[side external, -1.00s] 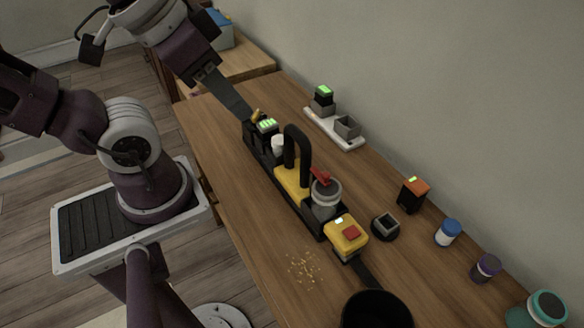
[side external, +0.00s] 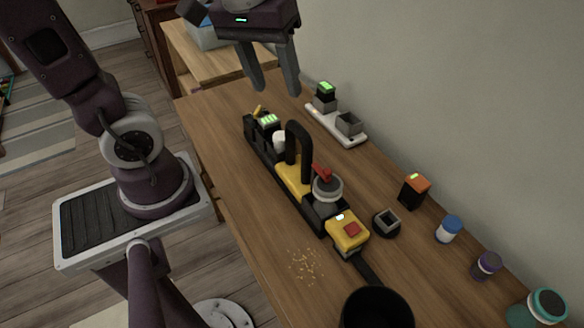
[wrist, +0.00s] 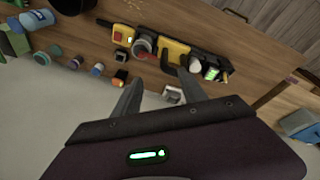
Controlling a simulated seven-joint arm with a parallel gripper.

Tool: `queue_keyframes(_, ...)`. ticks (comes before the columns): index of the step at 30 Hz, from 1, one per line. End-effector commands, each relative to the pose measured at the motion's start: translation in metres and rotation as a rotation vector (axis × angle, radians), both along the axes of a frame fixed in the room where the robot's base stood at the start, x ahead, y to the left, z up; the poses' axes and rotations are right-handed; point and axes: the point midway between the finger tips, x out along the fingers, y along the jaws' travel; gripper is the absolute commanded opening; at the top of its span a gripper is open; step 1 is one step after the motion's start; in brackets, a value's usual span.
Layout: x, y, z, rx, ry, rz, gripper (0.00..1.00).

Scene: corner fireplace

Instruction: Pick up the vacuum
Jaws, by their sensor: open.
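The vacuum (side external: 292,176) lies lengthwise on the wooden table in the side view. It has a yellow and black body, a tall black loop handle (side external: 299,143), a grey canister with a red part and a green-lit battery end. It also shows in the wrist view (wrist: 172,52). My gripper (side external: 274,92) is open and empty in the air, above and behind the vacuum's battery end, apart from it. In the wrist view its two fingers (wrist: 159,90) are spread, pointing toward the table, and the vacuum lies beyond them.
A white charger tray (side external: 336,126) with a green-lit battery stands near the wall. An orange-black block (side external: 414,191), a small dark socket (side external: 386,223), several lidded jars (side external: 448,231) and a black bin (side external: 377,308) are at the right. Crumbs (side external: 305,266) lie on open table at the front.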

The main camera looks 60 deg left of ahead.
Motion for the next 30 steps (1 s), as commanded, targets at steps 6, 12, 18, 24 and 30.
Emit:
queue_keyframes(6,0.08,0.049,-0.088,-0.06,0.295,0.667,0.5)
queue_keyframes(12,0.098,0.074,-0.146,-0.023,0.399,0.977,0.5)
queue_keyframes(18,0.093,0.075,-0.171,-0.017,0.41,1.01,0.5)
queue_keyframes(24,0.081,0.068,-0.206,-0.017,0.411,1.007,0.5)
queue_keyframes(30,0.079,0.068,-0.22,-0.019,0.407,1.005,0.5)
